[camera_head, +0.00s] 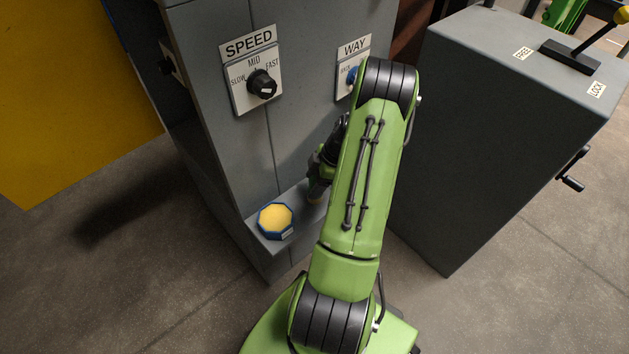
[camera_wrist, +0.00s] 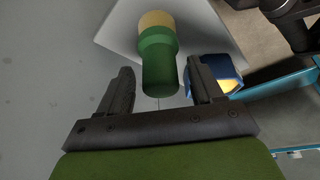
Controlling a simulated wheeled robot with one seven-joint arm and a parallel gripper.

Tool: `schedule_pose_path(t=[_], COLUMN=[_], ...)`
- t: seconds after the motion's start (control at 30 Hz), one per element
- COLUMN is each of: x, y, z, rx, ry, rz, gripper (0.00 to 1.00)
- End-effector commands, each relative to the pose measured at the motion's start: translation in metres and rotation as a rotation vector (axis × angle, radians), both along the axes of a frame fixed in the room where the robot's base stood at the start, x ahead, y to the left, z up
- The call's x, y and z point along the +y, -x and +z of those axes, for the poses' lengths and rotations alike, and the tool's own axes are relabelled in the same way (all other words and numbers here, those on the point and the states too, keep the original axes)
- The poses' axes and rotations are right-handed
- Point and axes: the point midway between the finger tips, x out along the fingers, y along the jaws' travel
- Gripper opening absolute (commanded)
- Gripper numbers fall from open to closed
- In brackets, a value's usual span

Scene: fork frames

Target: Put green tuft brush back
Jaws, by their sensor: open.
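The green tuft brush (camera_wrist: 159,62) has a dark green handle and a pale yellow tuft. In the wrist view its handle end points toward my gripper (camera_wrist: 160,66), and the tuft is farther off, over the grey ledge (camera_wrist: 120,30). My gripper is open, with one finger on each side of the handle; I see gaps on both sides. Whether the tuft touches the ledge cannot be told.
A blue octagonal holder with a yellow top (camera_head: 276,220) sits on the ledge left of the brush, close beside my finger in the wrist view (camera_wrist: 222,72). The grey cabinet wall with the SPEED knob (camera_head: 262,84) rises behind. A grey console (camera_head: 500,130) stands at right.

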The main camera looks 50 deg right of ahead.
Motion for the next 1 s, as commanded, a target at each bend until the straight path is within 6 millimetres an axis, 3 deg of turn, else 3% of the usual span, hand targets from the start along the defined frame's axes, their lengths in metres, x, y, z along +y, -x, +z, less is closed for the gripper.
schedule_pose_path(t=[0.17, 0.6, 0.73, 1.0], x=[-0.002, -0.028, -0.031, -0.031], y=[0.002, 0.033, 0.037, 0.038], z=[0.006, 0.101, 0.11, 0.11], rx=[-0.001, -0.002, 0.0, 0.0], ry=[0.001, 0.003, 0.0, 0.0], rz=[0.0, -0.002, -0.001, 0.0], gripper=[0.66, 0.66, 0.66, 0.66])
